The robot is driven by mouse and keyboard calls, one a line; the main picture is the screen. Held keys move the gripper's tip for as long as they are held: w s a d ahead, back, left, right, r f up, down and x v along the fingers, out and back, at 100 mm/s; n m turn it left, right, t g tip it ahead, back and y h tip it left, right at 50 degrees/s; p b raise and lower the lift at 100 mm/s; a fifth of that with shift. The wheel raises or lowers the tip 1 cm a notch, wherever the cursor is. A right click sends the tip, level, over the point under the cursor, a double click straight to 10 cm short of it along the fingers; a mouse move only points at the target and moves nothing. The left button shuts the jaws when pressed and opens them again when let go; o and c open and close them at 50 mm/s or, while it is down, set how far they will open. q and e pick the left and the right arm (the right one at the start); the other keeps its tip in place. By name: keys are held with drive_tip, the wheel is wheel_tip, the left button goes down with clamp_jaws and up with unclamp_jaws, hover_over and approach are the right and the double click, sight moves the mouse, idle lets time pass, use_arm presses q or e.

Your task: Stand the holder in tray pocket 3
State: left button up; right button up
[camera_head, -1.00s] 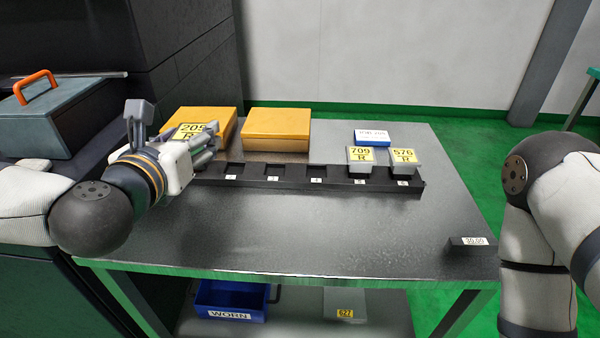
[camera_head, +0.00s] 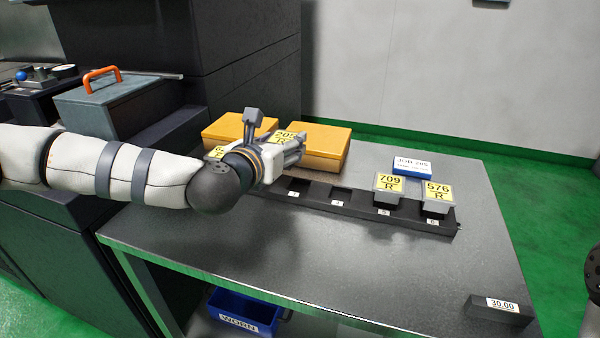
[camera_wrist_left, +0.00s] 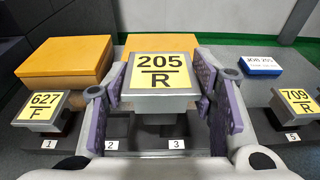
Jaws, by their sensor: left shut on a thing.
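My left gripper (camera_head: 299,147) is shut on the holder, a grey block with a yellow 205 R label (camera_head: 286,137). In the left wrist view the holder (camera_wrist_left: 160,75) sits upright between the purple-padded fingers (camera_wrist_left: 165,100), above the tray and behind the number 3 tag. The black tray (camera_head: 350,211) runs along the table. My right gripper is out of view.
Holder 627 F (camera_wrist_left: 44,108) stands in pocket 1. Holders 709 R (camera_head: 388,187) and 576 R (camera_head: 436,195) stand in pockets 5 and 6. Yellow boxes (camera_head: 318,146) and a blue JOB 205 block (camera_head: 411,166) lie behind the tray.

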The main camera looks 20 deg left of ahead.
use_arm(q)
drive_tip(key=f, duration=0.1)
drive_tip(key=w+d+f, duration=0.1)
drive_tip(key=d+f, duration=0.1)
drive_tip(key=shift+w+f, duration=0.3)
drive_tip(key=shift+w, duration=0.05)
drive_tip(key=f, duration=0.2)
drive_tip(key=f+b, duration=0.1)
drive_tip(key=shift+w+d+f, duration=0.15)
drive_tip(key=shift+d+f, duration=0.15)
drive_tip(key=shift+r, duration=0.1)
drive_tip(key=shift+f, duration=0.25)
drive_tip(key=o, duration=1.6)
drive_tip(key=shift+c, duration=0.2)
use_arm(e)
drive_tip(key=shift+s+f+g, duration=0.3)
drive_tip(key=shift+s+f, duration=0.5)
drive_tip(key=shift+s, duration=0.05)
use_arm(q)
drive_tip(key=shift+r, duration=0.15)
